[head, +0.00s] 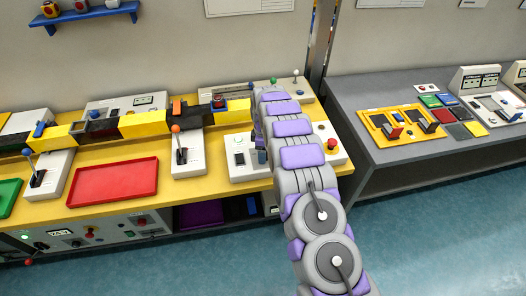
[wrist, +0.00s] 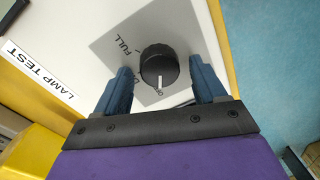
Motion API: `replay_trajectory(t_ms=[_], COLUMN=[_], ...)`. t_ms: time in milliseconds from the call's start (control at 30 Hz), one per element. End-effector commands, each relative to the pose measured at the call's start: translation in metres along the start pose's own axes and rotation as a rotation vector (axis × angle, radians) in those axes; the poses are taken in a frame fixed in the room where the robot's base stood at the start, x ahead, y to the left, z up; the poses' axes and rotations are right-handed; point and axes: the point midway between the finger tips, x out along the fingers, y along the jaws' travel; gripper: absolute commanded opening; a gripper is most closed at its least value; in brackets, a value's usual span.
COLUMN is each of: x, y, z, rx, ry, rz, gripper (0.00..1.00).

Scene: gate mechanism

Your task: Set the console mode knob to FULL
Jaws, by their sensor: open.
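The black round mode knob (wrist: 159,64) sits on a grey label plate on a white console in the wrist view. Its white pointer line faces the bottom of the picture, near a label that begins with "O". The word FULL is printed to the knob's upper left. Another label left of the knob is partly hidden by my left finger. My gripper (wrist: 163,84) is open, with one blue finger on each side of the knob and gaps visible between. In the head view my arm hides the knob.
The white console (head: 242,158) has a red button (head: 332,144) at its right. A LAMP TEST label (wrist: 40,70) is at the wrist view's left. The yellow bench also holds a red tray (head: 113,182) and a lever box (head: 188,156). A grey table (head: 375,92) stands right.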

Motion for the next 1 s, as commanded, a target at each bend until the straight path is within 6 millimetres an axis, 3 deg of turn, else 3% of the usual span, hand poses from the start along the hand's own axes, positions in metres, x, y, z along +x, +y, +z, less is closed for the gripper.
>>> replay_trajectory(t_ms=[167,733,1000], x=[-0.0011,-0.0004,-0.0011], y=[0.0004,0.0011,0.0013], z=[0.0032,-0.002,-0.0023], rx=[0.002,0.0,0.024], ry=[0.003,0.0,0.003], rz=[0.0,0.002,0.002], gripper=[0.7,0.16,0.15])
